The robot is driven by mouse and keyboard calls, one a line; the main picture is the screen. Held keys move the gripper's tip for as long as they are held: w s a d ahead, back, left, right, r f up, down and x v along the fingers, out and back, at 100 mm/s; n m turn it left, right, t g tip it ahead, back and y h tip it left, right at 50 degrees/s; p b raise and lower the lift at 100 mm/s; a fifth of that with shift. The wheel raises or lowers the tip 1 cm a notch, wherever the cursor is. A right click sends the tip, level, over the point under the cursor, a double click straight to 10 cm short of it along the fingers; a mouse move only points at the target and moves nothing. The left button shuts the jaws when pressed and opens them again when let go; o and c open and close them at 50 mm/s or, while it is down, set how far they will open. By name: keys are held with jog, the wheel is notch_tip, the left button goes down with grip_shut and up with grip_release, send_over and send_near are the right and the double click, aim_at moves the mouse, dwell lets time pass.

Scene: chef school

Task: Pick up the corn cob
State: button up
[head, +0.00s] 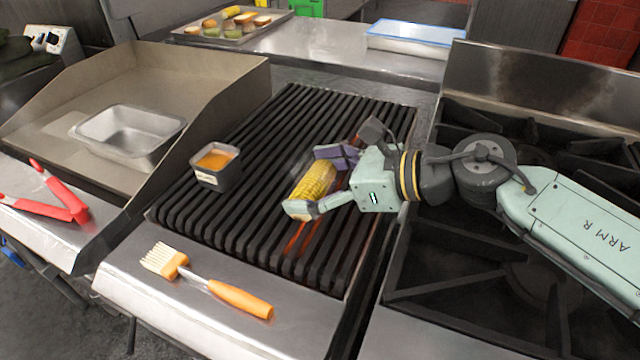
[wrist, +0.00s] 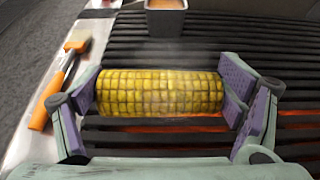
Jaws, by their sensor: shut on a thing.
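The corn cob (head: 315,182) is yellow and lies between the fingers of my gripper (head: 318,178), over the right part of the black grill grate. In the wrist view the corn cob (wrist: 160,93) lies crosswise, with a finger of my gripper (wrist: 160,100) at each end. The purple finger pads press on both ends, so the gripper is shut on it lengthwise. I cannot tell whether the cob touches the bars below. Red-orange heat glows under the grate near it.
A small container of orange sauce (head: 215,164) stands on the grate (head: 300,110) to the left. A basting brush (head: 205,280) lies on the front steel ledge. Red tongs (head: 60,200) and a metal pan (head: 128,135) are further left. Stove burners (head: 540,250) lie to the right.

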jog(key=s+a+r+b, duration=0.1)
jog(key=s+a+b, duration=0.4)
jog(key=s, duration=0.7)
jog(key=shift+r+b, duration=0.15)
jog(key=shift+b, duration=1.15)
jog(key=shift+a, duration=0.1)
jog(key=shift+r, duration=0.15)
